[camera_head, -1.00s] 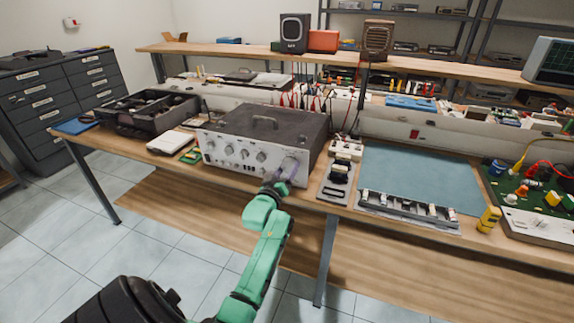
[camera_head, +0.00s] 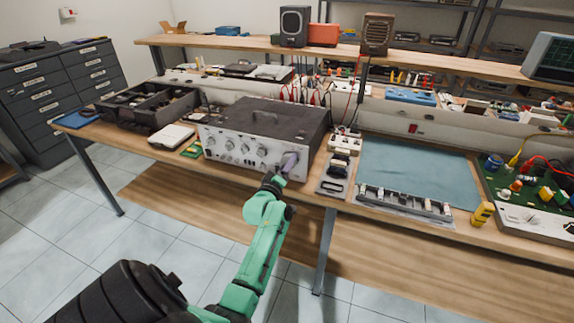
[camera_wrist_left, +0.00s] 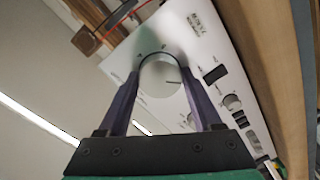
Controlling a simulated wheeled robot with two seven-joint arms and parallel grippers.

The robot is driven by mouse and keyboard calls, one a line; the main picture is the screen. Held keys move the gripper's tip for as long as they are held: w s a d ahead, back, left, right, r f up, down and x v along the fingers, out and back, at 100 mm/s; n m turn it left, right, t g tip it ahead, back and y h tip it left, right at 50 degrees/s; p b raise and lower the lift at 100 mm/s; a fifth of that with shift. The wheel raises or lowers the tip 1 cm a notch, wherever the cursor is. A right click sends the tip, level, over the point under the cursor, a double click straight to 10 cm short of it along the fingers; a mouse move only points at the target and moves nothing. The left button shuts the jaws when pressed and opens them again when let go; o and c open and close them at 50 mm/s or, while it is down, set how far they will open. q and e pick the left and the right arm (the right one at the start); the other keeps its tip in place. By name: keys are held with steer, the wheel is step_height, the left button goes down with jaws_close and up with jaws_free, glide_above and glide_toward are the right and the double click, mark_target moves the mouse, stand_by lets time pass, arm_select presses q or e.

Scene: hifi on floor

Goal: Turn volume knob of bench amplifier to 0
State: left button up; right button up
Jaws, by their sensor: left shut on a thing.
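The bench amplifier (camera_head: 262,120) is a dark-topped box with a silver front panel, standing on the workbench. Its front carries several knobs in a row. In the left wrist view the large round volume knob (camera_wrist_left: 161,75) sits between my left gripper's fingers, with a dark pointer line on its face directed to the right. My left gripper (camera_head: 287,165) is at the right end of the amplifier's front and is shut on this knob, a purple finger on each side. The gripper hides the knob in the head view. My right gripper is not in view.
A dark divided tray (camera_head: 150,107) stands left of the amplifier. A small power unit (camera_head: 336,172) and a blue-green mat (camera_head: 415,170) lie to the right. The space in front of the bench (camera_head: 400,240) is open above the lower shelf.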

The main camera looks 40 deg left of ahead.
arm_select(q)
steer(key=shift+f, duration=0.1)
steer(key=o, duration=1.4)
steer(key=shift+c, duration=0.2)
steer(key=b+v, duration=0.1)
steer(key=v, duration=1.3)
steer(key=shift+s, duration=0.3)
steer(key=shift+d, duration=0.15)
